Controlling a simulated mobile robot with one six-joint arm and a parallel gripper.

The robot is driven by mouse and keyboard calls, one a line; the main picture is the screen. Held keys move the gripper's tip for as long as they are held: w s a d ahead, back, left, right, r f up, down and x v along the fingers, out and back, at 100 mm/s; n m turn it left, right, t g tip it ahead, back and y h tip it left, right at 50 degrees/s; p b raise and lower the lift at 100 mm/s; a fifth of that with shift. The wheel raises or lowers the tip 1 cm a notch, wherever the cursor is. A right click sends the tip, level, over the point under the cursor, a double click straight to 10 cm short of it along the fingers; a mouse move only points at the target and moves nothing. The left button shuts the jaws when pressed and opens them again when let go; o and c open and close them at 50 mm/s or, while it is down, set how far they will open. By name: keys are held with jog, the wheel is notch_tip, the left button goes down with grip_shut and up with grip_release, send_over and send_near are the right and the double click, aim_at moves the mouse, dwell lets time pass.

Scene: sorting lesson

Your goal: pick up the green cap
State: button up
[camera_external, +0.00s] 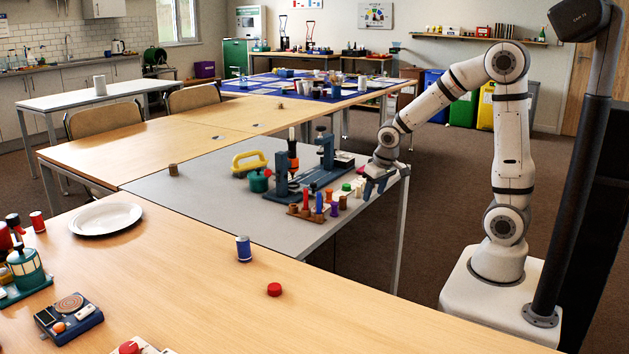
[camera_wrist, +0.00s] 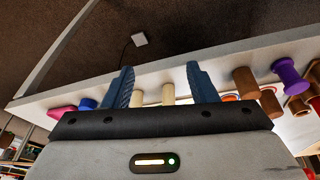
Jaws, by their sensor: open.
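The green cap (camera_external: 346,187) is a small bright green piece near the right edge of the grey table (camera_external: 215,205), among other small pieces. My gripper (camera_external: 371,187) is just to the right of it in the outside view, low over the table's edge, with its fingers apart and nothing held. In the wrist view my gripper (camera_wrist: 161,85) shows two blue fingers spread wide. Two cream cylinders, one of them the right cream cylinder (camera_wrist: 168,93), show between the fingers, beyond the gripper body. I cannot make out the green cap in the wrist view.
A wooden rack of coloured pegs (camera_external: 312,212) stands left of my gripper, with a blue-grey press stand (camera_external: 281,170) behind it. A purple spool (camera_wrist: 290,76) and a brown cylinder (camera_wrist: 245,83) lie right of the fingers in the wrist view. The grey table's left part is mostly clear.

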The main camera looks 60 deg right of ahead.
jog(key=m+t+p, duration=0.1)
jog(key=p, duration=0.7)
send_near(347, 185)
jog(key=x, duration=0.8)
jog(key=shift+a+f, duration=0.1)
jog(key=shift+f, duration=0.05)
jog(key=shift+c, duration=0.4)
jog(key=c, duration=1)
